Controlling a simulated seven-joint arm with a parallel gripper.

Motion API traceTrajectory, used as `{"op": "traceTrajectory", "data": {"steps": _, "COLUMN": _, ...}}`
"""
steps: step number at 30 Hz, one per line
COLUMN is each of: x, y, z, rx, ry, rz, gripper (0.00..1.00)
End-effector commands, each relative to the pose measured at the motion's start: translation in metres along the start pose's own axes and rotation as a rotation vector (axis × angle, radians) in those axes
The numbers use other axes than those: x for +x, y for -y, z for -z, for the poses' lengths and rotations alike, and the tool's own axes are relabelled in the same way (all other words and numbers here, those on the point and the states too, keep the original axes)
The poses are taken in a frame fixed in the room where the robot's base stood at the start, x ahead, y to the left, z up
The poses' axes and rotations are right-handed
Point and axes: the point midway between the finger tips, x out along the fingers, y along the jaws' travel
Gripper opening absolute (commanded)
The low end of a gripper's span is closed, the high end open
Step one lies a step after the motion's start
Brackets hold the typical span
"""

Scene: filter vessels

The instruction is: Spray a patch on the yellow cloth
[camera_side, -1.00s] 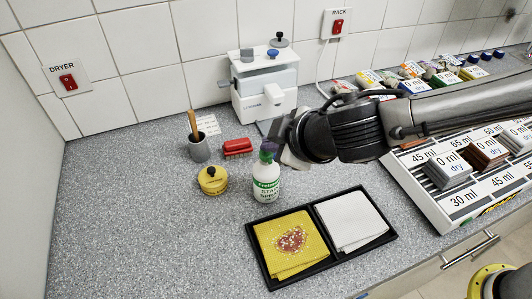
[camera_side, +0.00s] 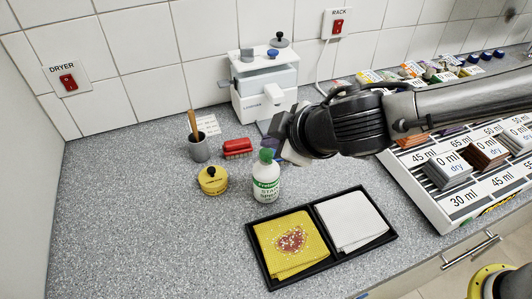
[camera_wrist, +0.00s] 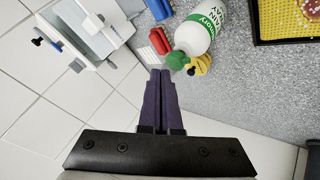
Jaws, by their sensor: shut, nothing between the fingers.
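The yellow cloth (camera_side: 272,236) lies folded in the left half of a black tray (camera_side: 302,281). It bears a reddish patch (camera_side: 290,241) with pale specks. Its corner shows in the wrist view (camera_wrist: 290,18). The white spray bottle (camera_side: 266,188) with a green label and green top stands upright behind the tray; it also shows in the wrist view (camera_wrist: 196,36). My gripper (camera_wrist: 161,73) is shut and empty, its dark fingers pointing towards the bottle's green top without visibly holding it. In the side view the fingers are mostly hidden by my wrist.
A folded white cloth (camera_side: 350,221) fills the tray's right half. Left of the bottle are a yellow pot (camera_side: 212,181), a grey cup with a wooden handle (camera_side: 198,149) and a red brush (camera_side: 237,147). A white machine (camera_side: 264,95) stands behind. The front left counter is clear.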

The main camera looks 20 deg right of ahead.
Motion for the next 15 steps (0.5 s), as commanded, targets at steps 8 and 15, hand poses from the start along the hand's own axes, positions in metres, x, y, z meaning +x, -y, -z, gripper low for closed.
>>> {"op": "traceTrajectory", "data": {"steps": 8, "x": -0.0048, "y": -0.0032, "z": 0.0035, "rx": 0.001, "ry": -0.002, "rz": 0.001, "gripper": 0.0}}
{"op": "traceTrajectory", "data": {"steps": 15, "x": -0.008, "y": -0.0058, "z": 0.0064, "rx": 0.002, "ry": -0.003, "rz": 0.0, "gripper": 0.0}}
